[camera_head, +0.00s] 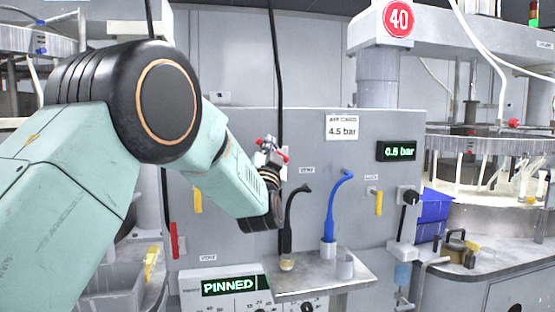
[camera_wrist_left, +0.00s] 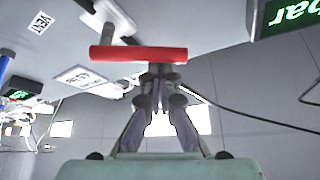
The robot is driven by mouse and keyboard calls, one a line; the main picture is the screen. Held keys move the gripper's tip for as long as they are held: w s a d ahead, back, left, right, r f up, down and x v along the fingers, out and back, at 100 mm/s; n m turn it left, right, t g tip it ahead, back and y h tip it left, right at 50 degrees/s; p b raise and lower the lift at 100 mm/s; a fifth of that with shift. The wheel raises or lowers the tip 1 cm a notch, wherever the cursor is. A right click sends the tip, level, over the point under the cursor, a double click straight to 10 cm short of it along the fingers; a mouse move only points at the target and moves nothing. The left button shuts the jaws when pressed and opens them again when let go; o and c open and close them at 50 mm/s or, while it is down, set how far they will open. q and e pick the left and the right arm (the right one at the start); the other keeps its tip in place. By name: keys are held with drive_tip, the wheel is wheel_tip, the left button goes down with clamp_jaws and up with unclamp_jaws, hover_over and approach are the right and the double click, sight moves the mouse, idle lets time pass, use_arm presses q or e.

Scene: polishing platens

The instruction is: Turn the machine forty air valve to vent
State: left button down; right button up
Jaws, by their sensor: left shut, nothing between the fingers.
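The air valve's red handle (camera_head: 284,154) shows on the grey panel under the red 40 sign (camera_head: 398,18). In the left wrist view the red handle (camera_wrist_left: 115,53) is a bar lying crosswise, with a grey stem behind it and a VENT label (camera_wrist_left: 40,21) to its upper left. My left gripper (camera_head: 270,166) is at the handle in the head view. In the wrist view the left gripper (camera_wrist_left: 158,74) is shut and empty, its tips at the bar's lower edge; I cannot tell whether they touch. My right gripper is not in view.
Below, a black hose (camera_head: 288,225) and a blue hose (camera_head: 331,210) rise from a small shelf (camera_head: 345,272). A PINNED display (camera_head: 230,286) is lower left. A blue bin (camera_head: 433,207) stands right.

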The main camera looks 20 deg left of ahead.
use_arm(q)
drive_tip(key=f+n+y+b, duration=0.1)
drive_tip(key=n, duration=0.1)
drive_tip(key=n+g+y+b, duration=0.1)
drive_tip(key=n+y+b, duration=0.1)
drive_tip(key=n, duration=0.1)
drive_tip(key=a+f+n+y+b, duration=0.1)
drive_tip(key=n+y, duration=0.1)
drive_tip(key=shift+s+f+n+g+b, duration=0.15)
drive_tip(key=shift+f+n+g+b, duration=0.15)
drive_tip(key=shift+f+b, duration=0.05)
drive_tip(key=shift+f, duration=0.1)
